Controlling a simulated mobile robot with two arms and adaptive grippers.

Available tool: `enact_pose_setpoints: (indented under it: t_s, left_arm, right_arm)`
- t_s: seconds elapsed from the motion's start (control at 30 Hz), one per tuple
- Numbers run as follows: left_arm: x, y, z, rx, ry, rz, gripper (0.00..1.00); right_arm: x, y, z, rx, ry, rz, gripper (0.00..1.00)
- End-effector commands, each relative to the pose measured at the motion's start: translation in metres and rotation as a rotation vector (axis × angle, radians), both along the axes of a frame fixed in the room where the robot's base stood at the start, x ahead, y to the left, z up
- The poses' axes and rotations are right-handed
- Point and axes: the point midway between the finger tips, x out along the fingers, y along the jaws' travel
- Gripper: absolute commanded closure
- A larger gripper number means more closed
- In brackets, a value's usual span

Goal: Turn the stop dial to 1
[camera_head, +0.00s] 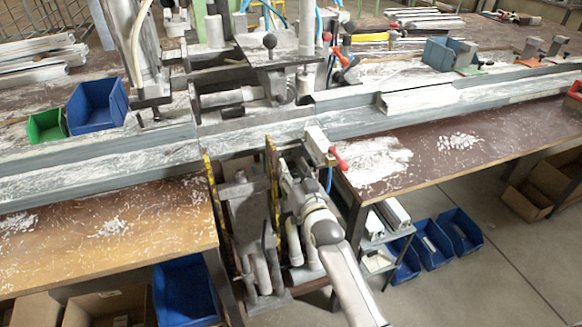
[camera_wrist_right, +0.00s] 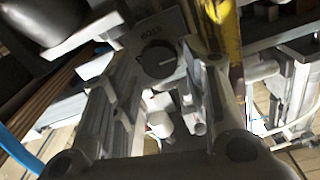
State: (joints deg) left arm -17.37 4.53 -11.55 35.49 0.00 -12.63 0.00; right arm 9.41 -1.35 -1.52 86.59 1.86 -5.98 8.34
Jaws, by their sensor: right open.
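The stop dial (camera_wrist_right: 157,60) is a round black knob on a grey plate in the right wrist view. The plate's lettering appears upside down, and a pale pointer line shows on the knob. My right gripper (camera_wrist_right: 158,72) is open, with one finger on each side of the dial in that view; I cannot tell whether either touches it. In the head view my right gripper (camera_head: 287,170) is at the front of the clamp machine, below the long grey profile (camera_head: 250,133). The dial cannot be made out there. My left gripper is not in view.
A yellow-edged upright (camera_wrist_right: 232,45) stands close right of the dial. A red-handled lever (camera_head: 338,158) is beside my right gripper. Wooden benches with white shavings flank the machine. Blue bins (camera_head: 433,243) stand on the floor at right; open floor lies beyond.

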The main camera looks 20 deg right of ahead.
Motion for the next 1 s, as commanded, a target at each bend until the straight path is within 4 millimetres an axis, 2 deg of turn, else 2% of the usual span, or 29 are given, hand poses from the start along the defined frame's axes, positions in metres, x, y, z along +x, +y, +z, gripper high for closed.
enact_pose_setpoints:
  t_s: [0.2, 0.5, 0.77, 1.0]
  left_arm:
    - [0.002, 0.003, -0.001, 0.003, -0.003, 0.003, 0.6]
    - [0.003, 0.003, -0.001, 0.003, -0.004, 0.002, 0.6]
    - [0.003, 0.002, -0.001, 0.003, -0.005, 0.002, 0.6]
    - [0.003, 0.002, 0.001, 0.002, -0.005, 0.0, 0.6]
  right_arm:
    - [0.016, 0.001, -0.001, 0.0, 0.001, 0.0, 0.58]
    - [0.018, 0.001, 0.0, 0.0, 0.001, 0.0, 0.58]
    - [0.018, 0.001, -0.001, 0.0, 0.001, 0.0, 0.9]
    - [0.018, 0.001, 0.0, 0.02, 0.002, 0.0, 0.91]
